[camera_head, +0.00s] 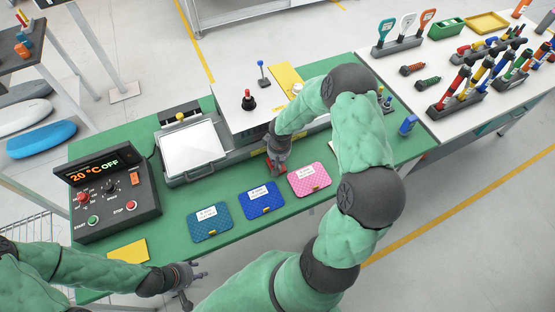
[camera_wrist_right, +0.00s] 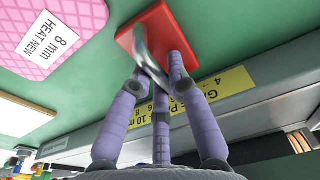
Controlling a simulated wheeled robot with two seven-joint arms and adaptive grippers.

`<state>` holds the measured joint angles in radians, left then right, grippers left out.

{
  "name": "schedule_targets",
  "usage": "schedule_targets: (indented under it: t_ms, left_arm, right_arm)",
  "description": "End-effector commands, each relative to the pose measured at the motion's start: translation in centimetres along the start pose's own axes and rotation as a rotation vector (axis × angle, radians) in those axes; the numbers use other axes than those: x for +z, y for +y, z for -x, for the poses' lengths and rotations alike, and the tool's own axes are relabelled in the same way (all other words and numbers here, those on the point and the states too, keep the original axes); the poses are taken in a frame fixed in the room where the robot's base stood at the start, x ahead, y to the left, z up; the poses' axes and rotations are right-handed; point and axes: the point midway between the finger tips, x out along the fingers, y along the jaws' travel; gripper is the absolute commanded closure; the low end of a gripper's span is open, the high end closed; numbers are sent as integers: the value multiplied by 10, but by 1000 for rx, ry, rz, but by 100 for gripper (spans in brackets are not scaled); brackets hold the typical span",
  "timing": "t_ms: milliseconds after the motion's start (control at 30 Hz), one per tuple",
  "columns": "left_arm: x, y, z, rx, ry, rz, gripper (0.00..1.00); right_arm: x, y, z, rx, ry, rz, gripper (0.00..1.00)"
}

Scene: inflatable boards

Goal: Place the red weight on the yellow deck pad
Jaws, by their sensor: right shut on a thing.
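The red weight (camera_wrist_right: 174,32) is a flat red block with a curved metal handle. My right gripper (camera_wrist_right: 158,78) is shut on that handle, its fingers around it in the right wrist view. In the head view the right gripper (camera_head: 277,158) is over the green table behind the pink pad, hiding most of the weight. A yellow pad (camera_head: 128,251) lies on the table at the lower left, partly hidden by my left arm. My left gripper (camera_head: 193,284) is open and empty near the table's front edge, right of the yellow pad.
Teal (camera_head: 209,222), blue (camera_head: 261,200) and pink (camera_head: 309,180) labelled pads lie in a row on the green table (camera_head: 178,240). A control box (camera_head: 115,200) stands left, behind the yellow pad. A press (camera_head: 193,147) stands behind the pads. Green surface is clear between yellow and teal pads.

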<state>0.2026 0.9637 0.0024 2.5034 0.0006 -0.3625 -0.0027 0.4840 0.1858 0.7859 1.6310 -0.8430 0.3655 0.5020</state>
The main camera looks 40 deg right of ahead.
Motion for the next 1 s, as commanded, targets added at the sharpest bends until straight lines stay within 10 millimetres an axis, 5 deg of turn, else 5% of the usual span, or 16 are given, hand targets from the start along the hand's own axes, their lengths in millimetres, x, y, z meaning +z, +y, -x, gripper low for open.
schedule_targets:
  t_ms: [33,100,567,1000]
  left_arm:
    - [0,-1,-2,0,0,0,60]
    - [0,0,-1,0,0,0,60]
    - [0,2,4,0,0,0,60]
    - [1,6,17,0,0,0,60]
  right_arm:
    - [0,0,-2,0,-1,0,80]
    - [0,0,-1,0,-1,0,60]
    - [0,0,4,0,-1,0,59]
    - [-1,0,86,1,3,-1,59]
